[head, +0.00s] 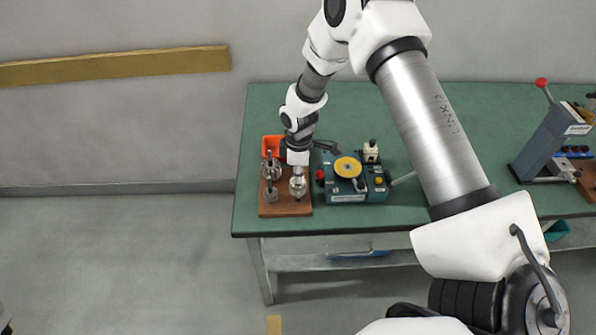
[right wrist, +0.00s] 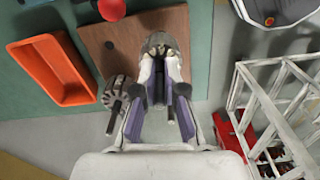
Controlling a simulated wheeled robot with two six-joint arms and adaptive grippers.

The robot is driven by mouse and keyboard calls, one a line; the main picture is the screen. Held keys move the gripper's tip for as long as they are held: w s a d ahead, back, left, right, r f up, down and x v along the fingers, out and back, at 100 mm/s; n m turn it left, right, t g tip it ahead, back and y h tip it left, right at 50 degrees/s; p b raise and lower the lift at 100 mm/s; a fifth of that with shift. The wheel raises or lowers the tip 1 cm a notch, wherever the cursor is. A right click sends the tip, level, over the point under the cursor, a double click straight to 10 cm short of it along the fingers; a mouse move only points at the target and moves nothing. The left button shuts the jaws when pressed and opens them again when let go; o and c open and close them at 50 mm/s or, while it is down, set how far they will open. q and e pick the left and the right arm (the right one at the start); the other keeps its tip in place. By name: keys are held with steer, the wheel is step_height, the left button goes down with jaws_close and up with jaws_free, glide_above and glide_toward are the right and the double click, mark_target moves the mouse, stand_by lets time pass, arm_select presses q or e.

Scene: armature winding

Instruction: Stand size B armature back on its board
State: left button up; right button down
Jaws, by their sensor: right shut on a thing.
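My right gripper (head: 298,172) hangs over the right side of the brown board (head: 285,209) on the bench's left end. It is shut on an armature (head: 298,187), a grey slotted core with a shaft. The right wrist view shows that armature (right wrist: 158,42) at my fingertips (right wrist: 160,58), in front of the board (right wrist: 120,38). I cannot tell whether its shaft touches the board. Two other armatures stand along the board's left side, one at the back (head: 270,168) and one in front (head: 271,191). My left gripper is not in view.
An orange bin (head: 272,146) stands behind the board. A teal winder (head: 357,190) with a yellow disc is close on the right. A grey lever press (head: 550,140) stands at the far right.

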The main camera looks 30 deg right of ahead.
steer(key=shift+p, duration=0.4)
steer(key=shift+s+a+r, duration=0.15)
steer(key=shift+s+a, duration=0.05)
steer(key=shift+s, duration=0.05)
steer(key=shift+w+d, duration=0.2)
steer(key=shift+w, duration=0.05)
steer(key=shift+s, duration=0.1)
stand_by(0.7)
steer(key=shift+f, duration=0.5)
steer(key=shift+f+b, duration=0.7)
steer(key=shift+f, duration=0.4)
